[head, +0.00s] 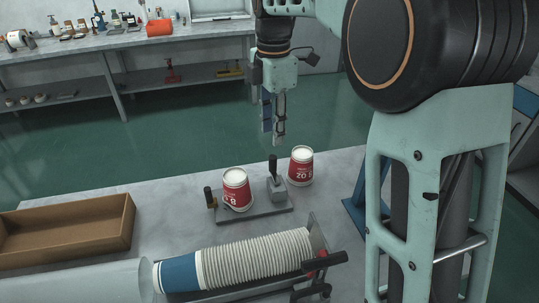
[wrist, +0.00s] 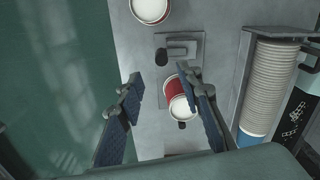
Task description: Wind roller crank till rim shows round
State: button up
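The roller fixture (head: 262,210), a grey base plate with a block, stands on the table. It carries a black-handled lever (head: 272,165) on its block and a smaller dark-handled crank (head: 209,198) at its left end. A red and white cup (head: 236,190) sits on the fixture, tilted; it also shows in the wrist view (wrist: 176,88), partly behind a finger. I cannot tell how round its rim is. A second red and white cup (head: 301,168) stands upright at the right, beyond the fixture. My gripper (head: 273,135) is open and empty above the table's far edge, apart from cups and handles.
A long stack of nested cups (head: 250,260) lies in a holder at the front. An empty brown tray (head: 65,225) and a translucent tube (head: 80,285) are at the left. A cluttered bench (head: 110,48) stands behind. Bare table lies between tray and fixture.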

aim_at(273, 154)
notch_tip(273, 154, down, 10)
jog(key=shift+s+d+r, duration=0.1)
dwell(0.4)
grip_shut()
